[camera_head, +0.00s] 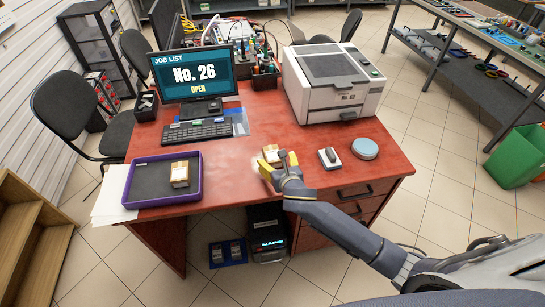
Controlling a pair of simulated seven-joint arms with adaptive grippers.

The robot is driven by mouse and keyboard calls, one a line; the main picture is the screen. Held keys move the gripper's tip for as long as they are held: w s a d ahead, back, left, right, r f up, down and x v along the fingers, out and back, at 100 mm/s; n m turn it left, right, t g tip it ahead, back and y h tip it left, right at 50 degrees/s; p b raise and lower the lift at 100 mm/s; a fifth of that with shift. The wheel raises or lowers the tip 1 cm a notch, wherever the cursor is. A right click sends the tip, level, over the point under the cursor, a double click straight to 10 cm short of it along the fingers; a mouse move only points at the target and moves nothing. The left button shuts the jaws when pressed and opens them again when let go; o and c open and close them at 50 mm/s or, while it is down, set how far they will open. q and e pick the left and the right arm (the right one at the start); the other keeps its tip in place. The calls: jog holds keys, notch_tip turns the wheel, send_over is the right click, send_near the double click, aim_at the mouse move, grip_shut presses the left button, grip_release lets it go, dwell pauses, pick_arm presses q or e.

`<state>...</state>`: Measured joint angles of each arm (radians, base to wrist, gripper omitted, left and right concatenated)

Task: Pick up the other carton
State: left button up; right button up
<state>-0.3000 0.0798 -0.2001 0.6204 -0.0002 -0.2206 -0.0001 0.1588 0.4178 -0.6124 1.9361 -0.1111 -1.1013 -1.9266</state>
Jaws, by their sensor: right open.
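One small tan carton (180,174) with a pale label stands in the purple-rimmed tray (151,198) at the left of the desk. Another tan carton (271,153) is on the red desk near the middle of the front. My right gripper (273,162) has yellow fingertips and is at this second carton, on its near side. Its fingers are apart, and they partly hide the carton. I cannot tell whether they touch it. My left gripper is not in view.
A grey-and-white block device (330,158) and a round blue-lidded tin (364,149) stand right of my right gripper. A printer (333,85) is behind them. A monitor (194,75) and a keyboard (197,131) stand at the back left. Bare desk lies between tray and gripper.

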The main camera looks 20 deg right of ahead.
aim_at(275, 159)
jog(key=shift+x, duration=2.75)
jog(key=c, duration=1.3)
